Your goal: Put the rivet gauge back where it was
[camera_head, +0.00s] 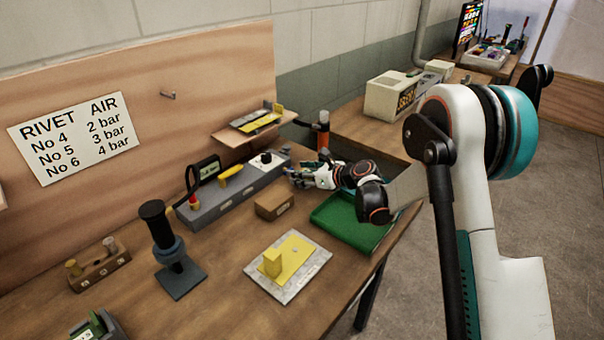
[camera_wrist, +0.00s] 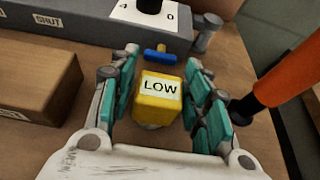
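No object is labelled as the rivet gauge, so I cannot tell for sure which one it is. My gripper (camera_head: 298,176) is low over the bench, just right of the long grey box (camera_head: 225,195). In the wrist view, my gripper (camera_wrist: 161,58) has its teal-padded fingers apart, either side of a yellow block marked LOW (camera_wrist: 159,98). Narrow gaps seem to show beside the block. A blue handle (camera_wrist: 160,55) is just beyond it. A flat yellow piece (camera_head: 262,123) lies on the wall shelf. Another yellow piece with an upright block (camera_head: 273,263) sits on a metal plate.
A small brown box (camera_head: 274,204) and a green tray (camera_head: 335,222) are close to my gripper. An orange cylinder (camera_head: 323,138) stands behind it and shows at right in the wrist view (camera_wrist: 282,77). A dark tool (camera_head: 162,233) stands left. The wall hook (camera_head: 168,95) is empty.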

